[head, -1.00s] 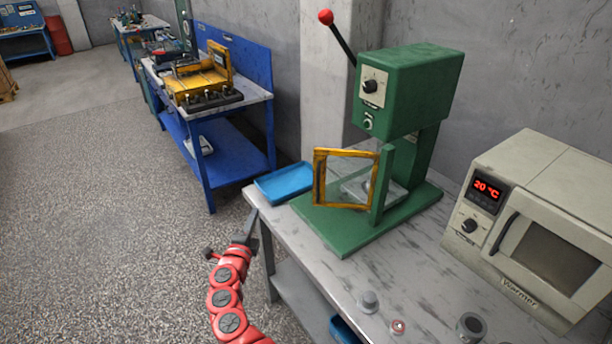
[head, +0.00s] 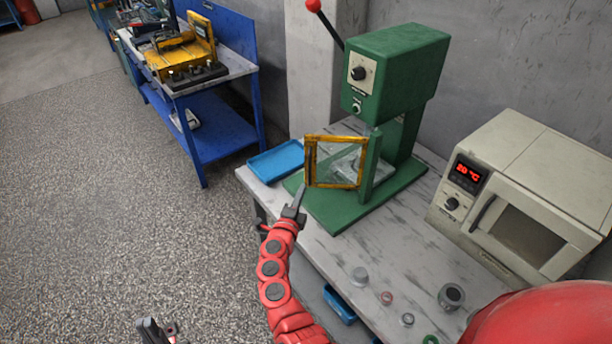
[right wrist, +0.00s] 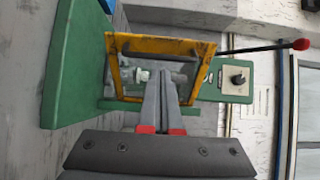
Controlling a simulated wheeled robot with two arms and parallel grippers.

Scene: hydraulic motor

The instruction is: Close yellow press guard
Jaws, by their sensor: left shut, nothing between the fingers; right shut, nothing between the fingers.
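The yellow press guard (head: 336,162) is a yellow frame with a clear pane, hinged on a green post of the green press (head: 393,75). It stands swung out to the left, away from the press. My right gripper (head: 301,193) is shut and empty, just below the guard's lower left corner; I cannot tell whether it touches. In the right wrist view the shut fingers (right wrist: 166,88) point at the guard (right wrist: 150,46), their tips overlapping the pane. My left gripper (head: 152,328) is shut and empty, low over the floor at the bottom edge, partly cut off.
A blue tray (head: 276,160) lies on the grey table's left corner. A beige oven (head: 515,195) stands on the right. Several small metal parts lie near the table's front. The press lever with a red knob (head: 313,5) rises at the top. Open floor lies left.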

